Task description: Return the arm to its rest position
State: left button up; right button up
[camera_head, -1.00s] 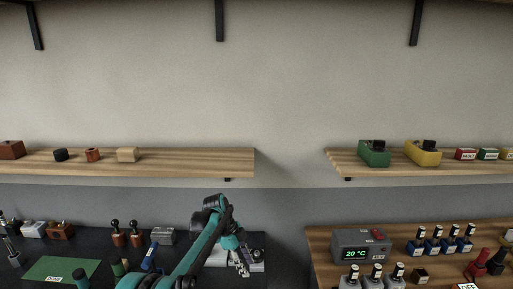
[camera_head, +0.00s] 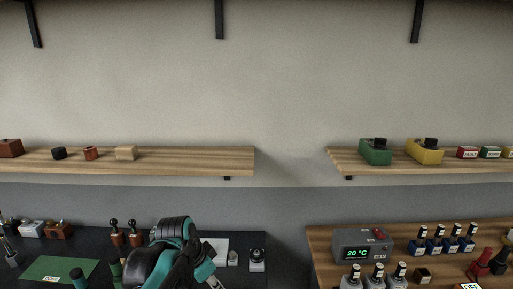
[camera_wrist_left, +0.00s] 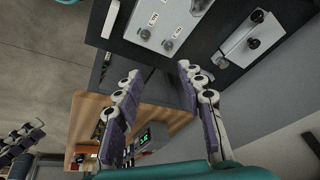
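My left arm (camera_head: 175,250) comes up from the bottom edge of the head view, in front of the dark counter; its gripper is mostly hidden there. In the left wrist view my left gripper (camera_wrist_left: 158,72) has its two purple-padded fingers wide apart, with nothing between them. What looks like my right gripper (camera_wrist_left: 20,142) shows small at the left edge of the left wrist view, and its opening is unclear. It is not seen in the head view.
The dark counter holds a green mat (camera_head: 60,268) and dark-knobbed tools (camera_head: 115,232). A wooden counter at right carries a 20 °C display box (camera_head: 362,244) and several vials (camera_head: 378,275). Two wall shelves (camera_head: 200,160) hang above. A gap separates the counters.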

pick_arm(q)
jog(key=s+a+f+n+t+y, duration=0.1)
jog(key=s+a+f+n+t, duration=0.1)
jog(key=s, duration=0.6)
jog(key=s+a+f+n+t+y+b, duration=0.1)
jog(key=s+a+f+n, duration=0.3)
jog(key=s+n, duration=0.3)
jog(key=shift+s+n+t, duration=0.3)
jog(key=shift+s+t, duration=0.1)
